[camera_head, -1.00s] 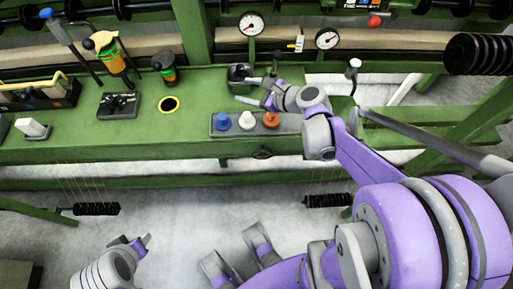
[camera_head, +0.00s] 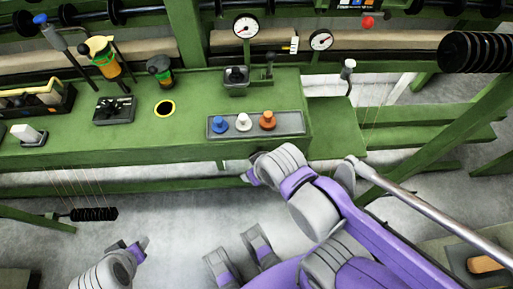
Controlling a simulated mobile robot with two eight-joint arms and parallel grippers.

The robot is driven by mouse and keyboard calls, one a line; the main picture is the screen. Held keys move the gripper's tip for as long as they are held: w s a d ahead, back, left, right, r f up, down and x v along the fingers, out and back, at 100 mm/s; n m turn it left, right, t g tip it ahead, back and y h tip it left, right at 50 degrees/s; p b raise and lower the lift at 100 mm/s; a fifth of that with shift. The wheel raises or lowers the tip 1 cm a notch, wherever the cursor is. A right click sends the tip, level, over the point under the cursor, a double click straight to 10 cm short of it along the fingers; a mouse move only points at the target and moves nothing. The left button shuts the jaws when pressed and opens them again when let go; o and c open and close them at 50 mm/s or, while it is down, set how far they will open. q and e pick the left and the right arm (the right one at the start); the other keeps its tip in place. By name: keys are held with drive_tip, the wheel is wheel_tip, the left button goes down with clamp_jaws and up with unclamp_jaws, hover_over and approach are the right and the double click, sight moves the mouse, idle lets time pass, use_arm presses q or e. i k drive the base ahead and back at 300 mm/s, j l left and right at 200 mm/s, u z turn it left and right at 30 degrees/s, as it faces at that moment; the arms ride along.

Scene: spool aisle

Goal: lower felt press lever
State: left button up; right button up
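A long silver bar (camera_head: 430,213) with a rounded grey end slopes down to the right across the right side. It looks like a lever, but I cannot tell for sure that it is the felt press lever. My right gripper (camera_head: 250,176) points left, just in front of the green bench's front edge, left of the bar's end and apart from it. Its fingers are mostly hidden behind its wrist. A short upright lever (camera_head: 269,66) stands beside a grey box on the bench, clear of the gripper. My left gripper (camera_head: 143,244) is low at the left, away from the bench.
The green bench (camera_head: 75,150) carries a grey strip (camera_head: 287,119) with blue, white and orange knobs. Two dials (camera_head: 246,26) stand behind. Black coils (camera_head: 480,55) hang at upper right. Grey floor is open in front.

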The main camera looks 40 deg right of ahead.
sight(271, 56)
drive_tip(key=z, duration=1.4)
